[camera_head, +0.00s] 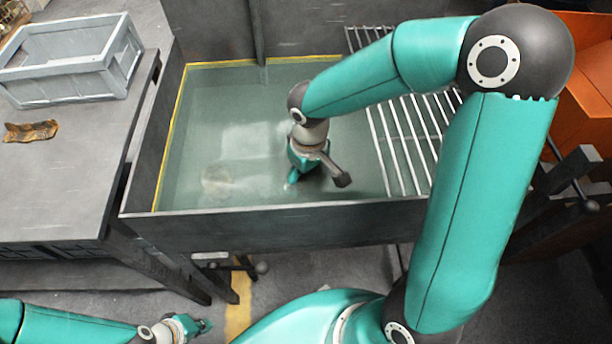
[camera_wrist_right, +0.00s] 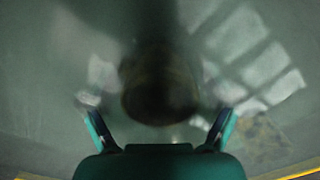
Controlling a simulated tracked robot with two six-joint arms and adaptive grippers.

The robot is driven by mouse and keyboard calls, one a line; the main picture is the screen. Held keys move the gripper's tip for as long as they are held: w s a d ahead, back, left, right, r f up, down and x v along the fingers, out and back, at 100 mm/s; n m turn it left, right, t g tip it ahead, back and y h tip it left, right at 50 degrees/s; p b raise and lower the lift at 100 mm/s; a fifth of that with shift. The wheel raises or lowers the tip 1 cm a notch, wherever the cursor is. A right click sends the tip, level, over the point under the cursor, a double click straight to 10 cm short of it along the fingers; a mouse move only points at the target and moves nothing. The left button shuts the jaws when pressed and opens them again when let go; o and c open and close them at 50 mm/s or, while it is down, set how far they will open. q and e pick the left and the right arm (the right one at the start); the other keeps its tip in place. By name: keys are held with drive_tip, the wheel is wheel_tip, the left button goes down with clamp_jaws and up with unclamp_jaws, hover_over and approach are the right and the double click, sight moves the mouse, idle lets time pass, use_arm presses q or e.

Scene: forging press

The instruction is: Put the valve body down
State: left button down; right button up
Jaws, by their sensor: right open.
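In the head view, my right gripper (camera_head: 292,184) points down into the tank (camera_head: 240,225), its tips at or near the greenish liquid (camera_head: 240,110). In the wrist view, its two teal fingers (camera_wrist_right: 160,118) are spread apart. A dark, blurred round shape (camera_wrist_right: 155,85) shows beyond and between the fingertips. I cannot tell whether it is the valve body or a shadow or reflection. No valve body stands out clearly in the head view. My left gripper (camera_head: 200,326) is low at the bottom left, away from the tank. Its jaws are too small to judge.
A slatted metal rack (camera_head: 405,140) spans the tank's right side. A grey table (camera_head: 70,190) on the left carries a grey crate (camera_head: 65,75) and a crumpled brown piece (camera_head: 30,131). A pale round patch (camera_head: 216,180) shows in the liquid. Orange bins (camera_head: 580,90) stand at right.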

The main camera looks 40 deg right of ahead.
wheel_tip(320, 180, up, 12)
drive_tip(key=p, duration=0.2)
idle(0.6)
